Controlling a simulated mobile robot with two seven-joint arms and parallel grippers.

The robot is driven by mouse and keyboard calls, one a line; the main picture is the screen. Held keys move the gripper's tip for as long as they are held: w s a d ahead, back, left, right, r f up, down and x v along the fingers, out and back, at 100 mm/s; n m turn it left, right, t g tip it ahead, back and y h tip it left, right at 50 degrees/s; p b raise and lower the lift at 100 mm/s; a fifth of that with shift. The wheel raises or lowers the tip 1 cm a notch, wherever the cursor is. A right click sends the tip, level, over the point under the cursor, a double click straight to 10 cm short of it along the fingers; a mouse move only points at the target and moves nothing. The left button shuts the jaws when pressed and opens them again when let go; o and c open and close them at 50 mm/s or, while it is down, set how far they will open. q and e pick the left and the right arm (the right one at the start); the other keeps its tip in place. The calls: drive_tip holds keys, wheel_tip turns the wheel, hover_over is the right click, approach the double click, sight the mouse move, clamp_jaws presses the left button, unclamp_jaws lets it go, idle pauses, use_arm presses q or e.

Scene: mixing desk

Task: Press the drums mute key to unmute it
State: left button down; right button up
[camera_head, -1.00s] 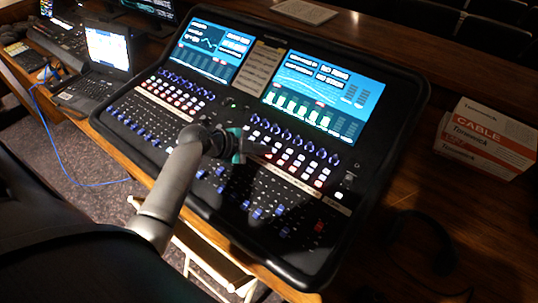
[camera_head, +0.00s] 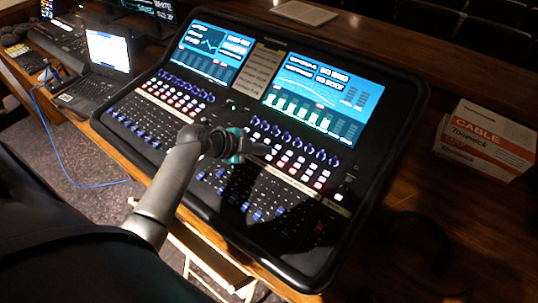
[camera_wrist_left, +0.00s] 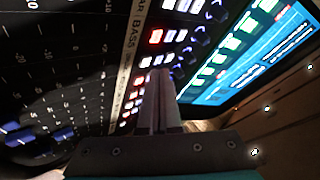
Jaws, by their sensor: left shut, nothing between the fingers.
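The mixing desk (camera_head: 175,185) is a black console with rows of lit square keys, blue knobs and faders. My left gripper (camera_head: 266,150) reaches over its middle from the left, fingers shut and empty, close to the lit key rows of the right-hand section. In the left wrist view the shut fingers (camera_wrist_left: 160,80) point at the white and red keys. A label strip with "BASS" (camera_wrist_left: 128,45) runs beside them. I cannot read a drums label or single out the drums mute key; the fingers cover part of the row. Contact with a key cannot be told.
Two blue screens (camera_head: 325,95) stand at the back of the desk. A laptop (camera_head: 105,60) is at left, a white and red cable box (camera_head: 487,140) at right. A dark rounded shape (camera_head: 420,245) lies on the wooden table at lower right.

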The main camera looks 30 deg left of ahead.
sight(263, 162)
use_arm(q)
drive_tip(key=r+p, duration=0.2)
drive_tip(key=r, duration=0.1)
drive_tip(key=r+p, duration=0.2)
drive_tip(key=shift+s, duration=0.25)
idle(0.4)
idle(0.5)
